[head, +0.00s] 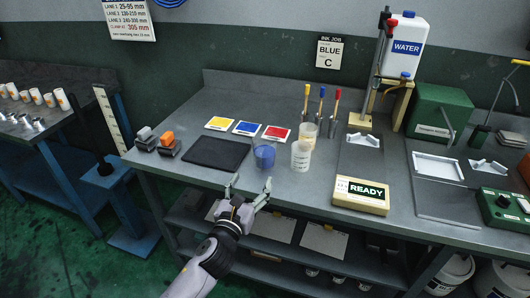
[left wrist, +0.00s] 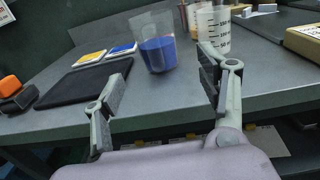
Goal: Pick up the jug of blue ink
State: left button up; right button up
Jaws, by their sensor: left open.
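The jug of blue ink (head: 264,155) is a clear beaker with blue liquid, upright on the grey workbench (head: 225,177) near its front edge. It also shows in the left wrist view (left wrist: 158,47), beyond the fingers and between them. My left gripper (head: 249,190) is open and empty, in front of the bench edge and short of the jug. Its two spread fingers show in the left wrist view (left wrist: 165,92). A clear measuring jug (head: 300,157) with graduation marks stands just right of the blue one. My right gripper is not in view.
A black mat (head: 217,153) lies left of the jug. Yellow, blue and red ink pads (head: 247,128) lie behind. Right are a scale reading READY (head: 360,195) and a WATER bottle (head: 404,47). Stamps (head: 168,144) sit at left.

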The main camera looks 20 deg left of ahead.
aim_at(260, 164)
pick_arm(q)
jog(key=w, duration=1.2)
jog(key=shift+a+p, duration=0.3)
jog(key=shift+a, duration=0.05)
jog(key=shift+w, duration=0.6)
jog(key=shift+c, duration=0.2)
jog(key=c, duration=1.2)
